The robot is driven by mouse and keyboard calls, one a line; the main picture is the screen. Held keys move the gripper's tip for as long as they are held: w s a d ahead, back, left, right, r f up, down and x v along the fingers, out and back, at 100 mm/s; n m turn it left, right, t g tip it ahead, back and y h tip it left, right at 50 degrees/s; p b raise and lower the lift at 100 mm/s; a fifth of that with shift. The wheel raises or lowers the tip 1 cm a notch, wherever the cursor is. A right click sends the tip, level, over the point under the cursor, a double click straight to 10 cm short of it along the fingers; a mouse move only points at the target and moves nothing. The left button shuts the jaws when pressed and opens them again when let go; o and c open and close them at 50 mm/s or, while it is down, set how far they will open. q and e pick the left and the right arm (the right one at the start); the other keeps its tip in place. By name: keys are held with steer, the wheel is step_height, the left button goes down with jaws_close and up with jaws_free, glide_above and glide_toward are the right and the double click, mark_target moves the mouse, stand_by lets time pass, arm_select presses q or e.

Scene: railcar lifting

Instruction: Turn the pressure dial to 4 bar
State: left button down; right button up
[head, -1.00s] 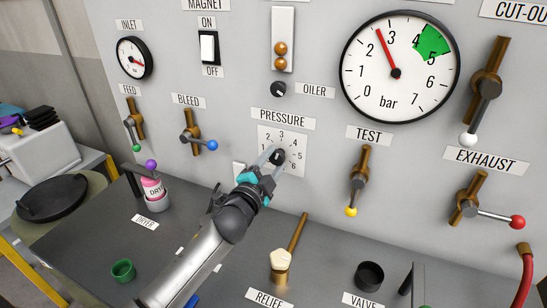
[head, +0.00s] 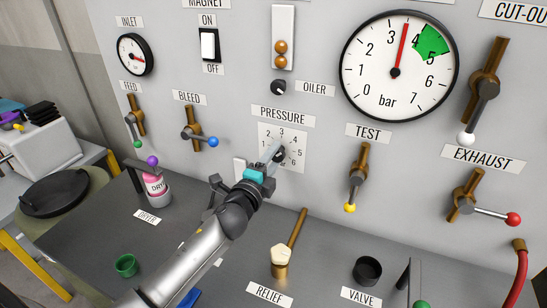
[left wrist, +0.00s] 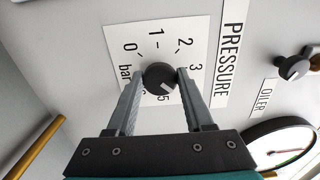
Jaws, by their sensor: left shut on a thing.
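The pressure dial is a small black knob (left wrist: 160,77) on a white scale plate (head: 299,148) marked 0 to 6 bar, under the PRESSURE label. My left gripper (head: 276,153) reaches it from the lower left and is shut on the knob. In the left wrist view one finger of my gripper (left wrist: 160,74) stands on each side of the knob. Its white mark points toward the lower right, on the 4 to 5 side; the exact reading is unclear, as a finger covers the 4. The large bar gauge (head: 385,85) has its red needle between 3 and 4.
The bleed lever (head: 200,138) is left of the dial and the test lever (head: 355,178) is to its right. The oiler knob (head: 278,88) is above. The relief lever (head: 295,235) rises from the bench below.

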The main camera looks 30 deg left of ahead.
arm_select(q)
steer(key=shift+c, duration=1.6)
jaws_free()
steer(key=s+b, duration=0.1)
steer(key=s, duration=1.4)
steer(key=shift+d, duration=0.45)
steer(key=shift+s, duration=0.1)
